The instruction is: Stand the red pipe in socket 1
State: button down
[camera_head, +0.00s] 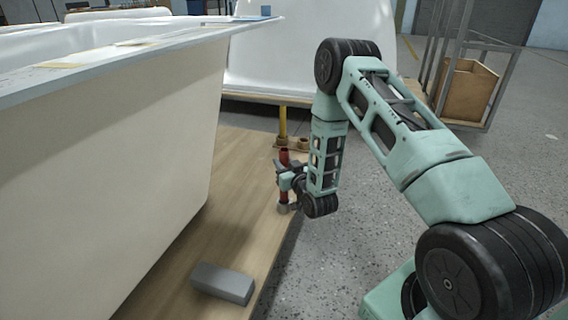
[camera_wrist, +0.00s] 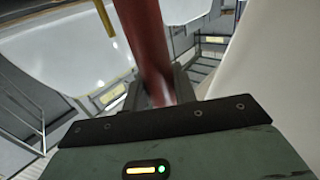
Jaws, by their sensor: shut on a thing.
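The red pipe (camera_head: 284,157) is held roughly upright over the wooden board's right edge. My gripper (camera_head: 285,172) is shut on it; the wrist view shows the red pipe (camera_wrist: 147,40) running up between the fingers (camera_wrist: 160,92). Brown ring-like sockets (camera_head: 303,143) sit farther back, one around the foot of a yellow pipe (camera_head: 283,121). No socket number is readable.
A large white tub shell (camera_head: 130,150) stands close on the left, with another (camera_head: 310,60) behind. A grey block (camera_head: 222,283) lies on the wooden board (camera_head: 235,225) in front. The yellow pipe (camera_wrist: 104,17) rises nearby. The floor (camera_head: 350,245) to the right is open.

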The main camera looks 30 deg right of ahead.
jog(key=shift+f+b, duration=1.4)
jog(key=shift+f, duration=0.75)
jog(key=c, duration=1)
grip_release()
jog(key=shift+c, duration=0.2)
jog(key=s+a+p, duration=0.2)
jog(key=s, duration=1.5)
jog(key=shift+s, duration=0.1)
jog(key=shift+a, duration=0.1)
